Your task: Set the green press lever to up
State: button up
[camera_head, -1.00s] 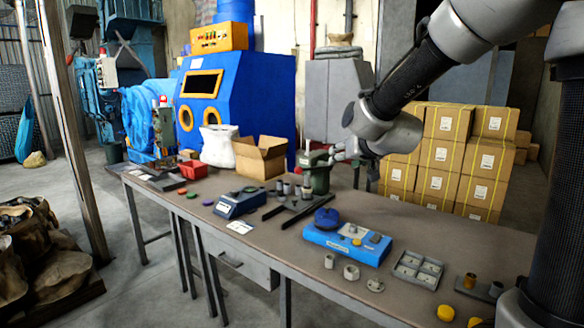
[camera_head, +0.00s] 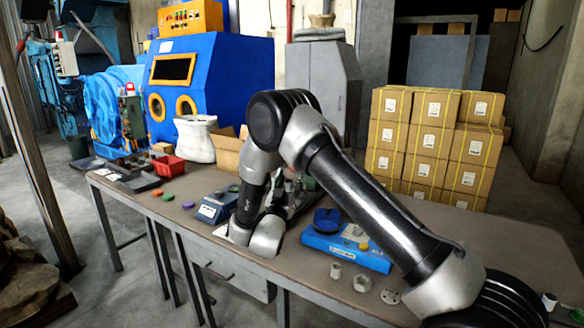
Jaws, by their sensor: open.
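The green press (camera_head: 310,184) stands on the workbench near the middle, with only a small green part showing behind my arm. My arm covers most of it, and I cannot make out its lever or the lever's position. My arm bends down in front of the press, with its wrist low over the bench to the left of the press. My gripper is hidden behind the wrist, so its jaws and any contact with the press do not show.
A cardboard box (camera_head: 228,152) is partly hidden. Stacked cartons (camera_head: 430,145) and a blue blasting cabinet (camera_head: 205,90) stand behind.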

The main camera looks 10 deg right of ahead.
jog(key=x, duration=0.6)
grip_shut()
